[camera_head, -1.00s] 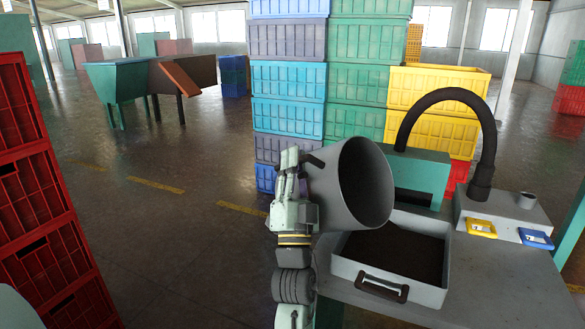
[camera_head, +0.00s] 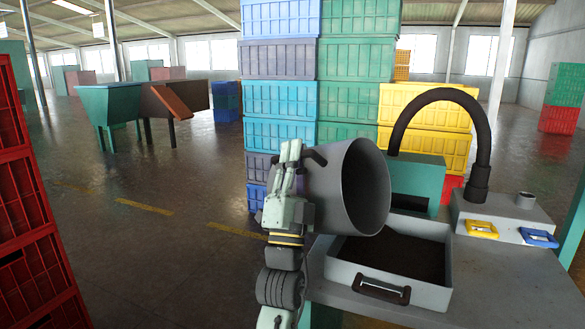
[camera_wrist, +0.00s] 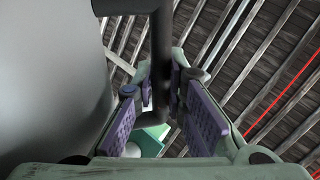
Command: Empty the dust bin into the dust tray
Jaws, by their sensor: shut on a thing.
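The dust bin (camera_head: 335,184) is a grey open-topped cylinder in the head view. It is tilted onto its side, its mouth facing right and toward the camera, above the tray's left part. Its inside looks dark and bare where visible. My gripper (camera_head: 291,172) is at the bin's left, shut on the bin's dark handle (camera_wrist: 160,65), which runs between the purple finger pads in the wrist view. The bin's grey wall (camera_wrist: 50,80) fills the left of that view. The dust tray (camera_head: 342,267), a grey rectangular box with a dark front handle, holds dark brown dust and stands on a grey table.
The table (camera_head: 490,280) also carries a grey machine with a thick black hose (camera_head: 440,95) and yellow and blue labelled parts. Stacked crates (camera_head: 280,100) stand behind. Red crates (camera_head: 30,200) rise at left. Open floor lies between.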

